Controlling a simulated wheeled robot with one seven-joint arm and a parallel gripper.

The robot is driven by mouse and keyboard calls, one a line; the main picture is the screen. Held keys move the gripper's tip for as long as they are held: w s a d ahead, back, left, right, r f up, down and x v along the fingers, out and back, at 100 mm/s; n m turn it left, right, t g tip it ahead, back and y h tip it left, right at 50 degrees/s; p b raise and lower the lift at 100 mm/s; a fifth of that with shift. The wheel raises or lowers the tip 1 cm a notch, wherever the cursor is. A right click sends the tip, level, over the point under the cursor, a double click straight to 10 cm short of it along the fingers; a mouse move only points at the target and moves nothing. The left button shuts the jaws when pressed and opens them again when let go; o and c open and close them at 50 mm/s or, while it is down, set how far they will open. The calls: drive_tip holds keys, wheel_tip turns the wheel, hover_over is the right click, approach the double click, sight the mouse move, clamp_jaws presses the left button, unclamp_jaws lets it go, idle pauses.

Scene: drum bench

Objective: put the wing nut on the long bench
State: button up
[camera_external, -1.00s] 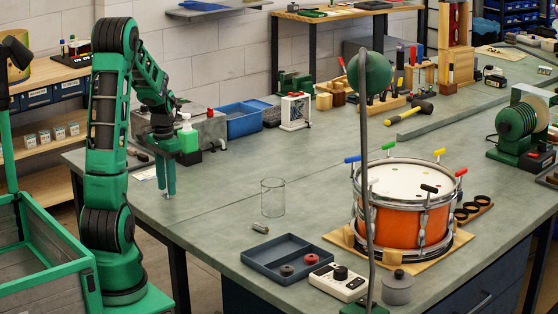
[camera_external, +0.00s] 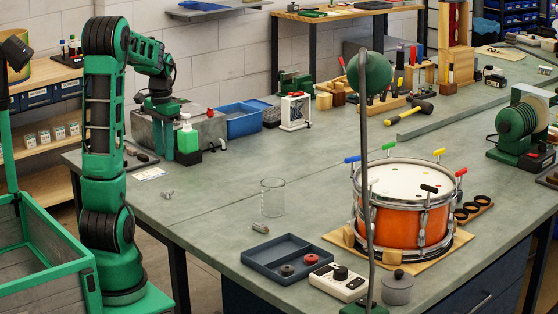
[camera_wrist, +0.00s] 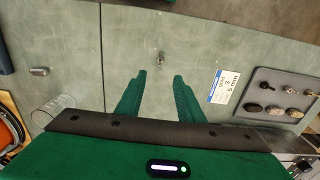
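The wing nut (camera_external: 167,194) is a small grey metal piece lying on the grey top of the long bench (camera_external: 225,180), near its left end. In the wrist view the wing nut (camera_wrist: 161,60) lies beyond and between my fingertips, touching neither. My gripper (camera_wrist: 160,76) is open, with a clear gap between its two green fingers and nothing in it. In the external view my gripper (camera_external: 166,150) is raised above the bench, and its fingers show only in part there.
A printed card (camera_wrist: 225,85) and a grey tray of small knobs (camera_wrist: 260,112) lie to the right in the wrist view. A metal cylinder (camera_wrist: 39,71) and a glass (camera_wrist: 48,112) are at left. A green bottle (camera_external: 188,137) stands close to my gripper. Bench around the wing nut is clear.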

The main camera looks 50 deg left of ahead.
drive_tip(key=d+m, duration=0.2)
drive_tip(key=d, duration=1.3)
drive_tip(key=s+d+f+m, duration=0.3)
drive_tip(key=s+d+m, duration=0.1)
drive_tip(key=s+d, duration=1.5)
drive_tip(key=d, duration=0.4)
drive_tip(key=shift+s, duration=0.25)
